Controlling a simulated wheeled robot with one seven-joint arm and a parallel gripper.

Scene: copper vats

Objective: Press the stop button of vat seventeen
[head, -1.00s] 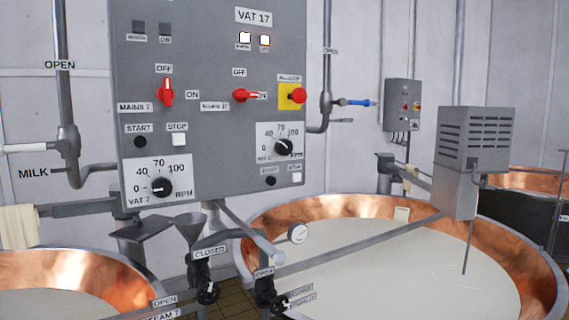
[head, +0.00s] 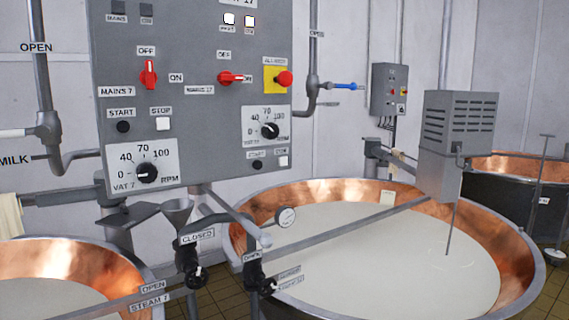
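The grey control panel (head: 190,80) for vats 7 and 17 fills the upper left of the head view. Its right column, under the partly cut-off "17" label, has two lit white lamps, a red mains switch (head: 231,78) turned sideways toward ON, and a speed dial (head: 269,130). Below that dial are a black start button (head: 257,165) and a white square stop button (head: 283,161). The left column, marked vat 7, has its own white stop button (head: 163,124). Vat seventeen (head: 330,190) is the copper vat full of milk at right. My gripper is not in view.
A red mushroom button on a yellow plate (head: 271,87) sits above the right dial. A stirrer motor box (head: 458,130) hangs over the vat. Another vat (head: 500,170) stands behind, right.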

